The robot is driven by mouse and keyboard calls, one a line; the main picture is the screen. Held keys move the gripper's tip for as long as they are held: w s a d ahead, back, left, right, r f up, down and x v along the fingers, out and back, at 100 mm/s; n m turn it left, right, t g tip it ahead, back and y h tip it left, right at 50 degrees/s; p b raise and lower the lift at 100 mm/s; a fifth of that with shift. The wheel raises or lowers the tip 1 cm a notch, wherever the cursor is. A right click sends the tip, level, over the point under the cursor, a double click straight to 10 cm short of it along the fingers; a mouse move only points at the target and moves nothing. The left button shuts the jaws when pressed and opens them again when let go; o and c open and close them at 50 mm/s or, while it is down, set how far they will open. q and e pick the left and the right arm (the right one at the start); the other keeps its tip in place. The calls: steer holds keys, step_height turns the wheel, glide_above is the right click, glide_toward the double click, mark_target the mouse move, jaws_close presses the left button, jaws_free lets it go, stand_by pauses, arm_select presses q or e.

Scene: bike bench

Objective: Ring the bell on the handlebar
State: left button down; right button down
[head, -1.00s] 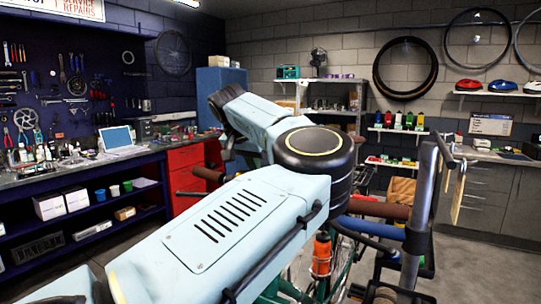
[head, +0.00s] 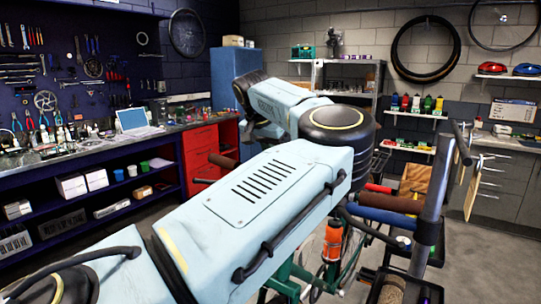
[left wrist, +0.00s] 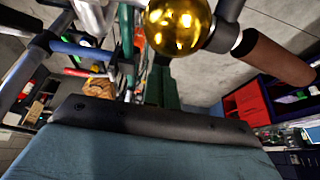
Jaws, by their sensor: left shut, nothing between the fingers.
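The gold bell (left wrist: 185,22) shows at the top of the left wrist view, on the metal handlebar (left wrist: 225,32). A brown grip (left wrist: 280,58) is to its right. In the head view, a brown handlebar grip (head: 390,202) shows right of my left arm, and the bell is hidden. My left gripper (left wrist: 155,118) shows in the lower part of the left wrist view as a dark edge with a blue-grey body behind it. It is shut and empty, below the bell in the picture. I cannot tell whether it touches the bell. My right gripper is out of view.
A grey upright post (head: 430,205) stands right of the bike. An orange bottle (head: 333,240) is on the green frame. A workbench (head: 60,160) with blue shelves runs along the left wall, beside a red cabinet (head: 200,150). Some floor is free at the right.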

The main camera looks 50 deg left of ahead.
arm_select(q)
steer(key=shift+r, duration=0.45)
steer(key=shift+r+p, duration=0.25)
steer(key=shift+p, duration=0.15)
step_height(320, 180, up, 4)
steer(key=p, duration=0.3)
steer(key=shift+f, duration=0.2)
steer(key=s+d+r+b, duration=0.2)
steer(key=s+r, duration=0.4)
steer(key=r, duration=0.1)
steer(key=shift+s+d, duration=0.35)
